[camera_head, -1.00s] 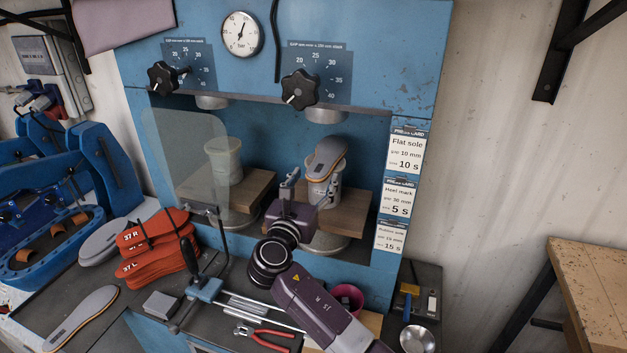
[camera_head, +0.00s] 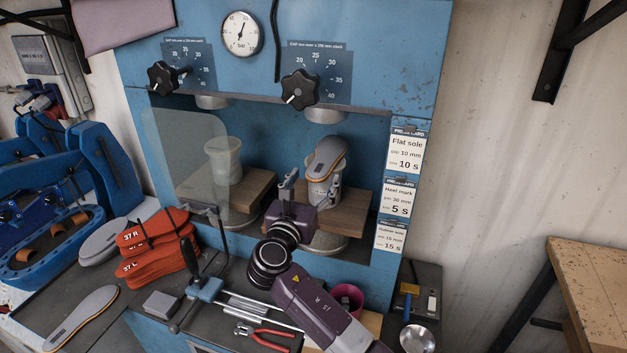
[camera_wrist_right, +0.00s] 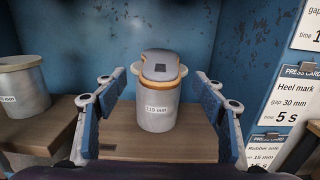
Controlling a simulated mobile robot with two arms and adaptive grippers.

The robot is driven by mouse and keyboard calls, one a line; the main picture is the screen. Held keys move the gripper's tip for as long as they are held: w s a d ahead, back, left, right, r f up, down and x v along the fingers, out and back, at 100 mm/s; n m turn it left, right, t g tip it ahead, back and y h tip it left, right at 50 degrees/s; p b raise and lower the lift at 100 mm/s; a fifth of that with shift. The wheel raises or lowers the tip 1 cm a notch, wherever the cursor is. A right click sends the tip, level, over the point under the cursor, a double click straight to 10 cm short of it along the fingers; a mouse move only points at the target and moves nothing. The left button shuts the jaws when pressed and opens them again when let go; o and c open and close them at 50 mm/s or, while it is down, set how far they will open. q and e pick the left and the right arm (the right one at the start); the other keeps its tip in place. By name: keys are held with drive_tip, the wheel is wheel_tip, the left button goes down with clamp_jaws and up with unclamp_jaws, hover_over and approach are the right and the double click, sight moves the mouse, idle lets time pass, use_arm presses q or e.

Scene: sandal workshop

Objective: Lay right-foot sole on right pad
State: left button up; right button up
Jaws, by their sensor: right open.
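The grey sole with an orange edge (camera_head: 327,158) lies on top of the right pad, a whitish cylinder (camera_head: 318,193) on a wooden block inside the blue press. In the right wrist view the sole (camera_wrist_right: 160,68) points toward me, end-on, over the pad (camera_wrist_right: 158,115), which has a mm label. My right gripper (camera_head: 311,188) is open in front of the pad. In the wrist view its fingers (camera_wrist_right: 160,100) stand left and right of the pad and sole, with gaps visible on both sides. My left gripper is not in view.
A second pad (camera_head: 223,160) stands left behind a clear shield (camera_head: 185,150). Another grey sole (camera_head: 80,318) lies on the bench at lower left.

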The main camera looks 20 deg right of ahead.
drive_tip(key=shift+p+v, duration=1.35)
drive_tip(key=shift+v, duration=1.2)
drive_tip(key=shift+r+p+v, duration=0.2)
drive_tip(key=shift+p+v, duration=0.35)
drive_tip(key=shift+v, duration=0.85)
drive_tip(key=shift+o, duration=0.3)
drive_tip(key=o, duration=0.5)
drive_tip(key=shift+s, duration=0.1)
